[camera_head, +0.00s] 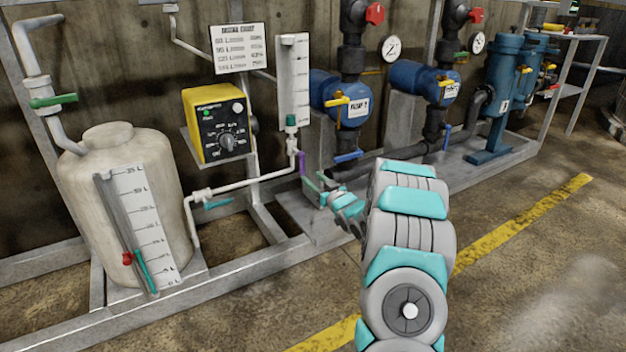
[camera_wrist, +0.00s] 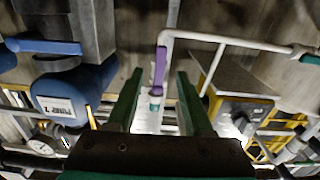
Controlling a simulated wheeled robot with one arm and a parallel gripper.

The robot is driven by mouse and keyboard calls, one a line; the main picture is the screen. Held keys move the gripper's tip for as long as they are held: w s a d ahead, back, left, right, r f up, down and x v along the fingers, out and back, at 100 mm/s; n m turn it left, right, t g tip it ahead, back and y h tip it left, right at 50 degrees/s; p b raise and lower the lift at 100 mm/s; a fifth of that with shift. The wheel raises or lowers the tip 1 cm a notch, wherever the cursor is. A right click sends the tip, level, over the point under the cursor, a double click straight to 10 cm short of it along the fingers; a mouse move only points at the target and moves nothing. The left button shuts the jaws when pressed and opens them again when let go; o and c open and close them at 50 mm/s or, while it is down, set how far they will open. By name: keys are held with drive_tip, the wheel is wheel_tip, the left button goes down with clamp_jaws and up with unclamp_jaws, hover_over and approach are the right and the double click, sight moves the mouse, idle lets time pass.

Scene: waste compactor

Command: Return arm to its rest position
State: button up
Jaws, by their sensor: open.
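My arm reaches forward from the lower middle of the head view. My gripper (camera_head: 314,184) is at its far end, low in front of the pump skid, and small in that view. In the wrist view my gripper (camera_wrist: 157,88) shows two green fingers spread apart, with nothing held between them. A purple valve handle (camera_wrist: 160,68) on a white pipe appears between and just beyond the fingertips. In the head view the purple handle (camera_head: 302,163) hangs just above and left of the fingers. Whether a finger touches it, I cannot tell.
A white tank (camera_head: 120,200) stands left, with a yellow controller box (camera_head: 213,122) right of it. Blue pumps (camera_head: 345,100) with pipes and blue-handled valves stand close behind my gripper. A steel frame edge (camera_head: 230,262) runs below. The floor (camera_head: 540,270) at right is clear around a yellow line.

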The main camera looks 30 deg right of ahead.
drive_tip(key=shift+a+r, duration=0.1)
drive_tip(key=s+a+r+m+g+h+p, duration=0.1)
drive_tip(key=s+a+r+g+h+p, duration=0.1)
drive_tip(key=s+a+r+g, duration=0.25)
drive_tip(key=s+a+r+g+h+p, duration=0.1)
drive_tip(key=s+a+r+g, duration=0.1)
drive_tip(key=s+a+g, duration=0.35)
drive_tip(key=s+a+r+g+p, duration=0.1)
drive_tip(key=s+a+g, duration=0.2)
drive_tip(key=s, duration=1.2)
drive_tip(key=s+a+r+g+y+p, duration=0.1)
drive_tip(key=s+a+r+g, duration=0.1)
drive_tip(key=s+a, duration=0.8)
drive_tip(key=s+a+r+g+y+p, duration=0.1)
drive_tip(key=s+a+g, duration=0.3)
drive_tip(key=s, duration=1.7)
drive_tip(key=shift+s+a+r+g+p, duration=0.2)
drive_tip(key=shift+s+a+g+p, duration=0.3)
drive_tip(key=shift+a, duration=0.65)
drive_tip(key=shift+w, duration=0.15)
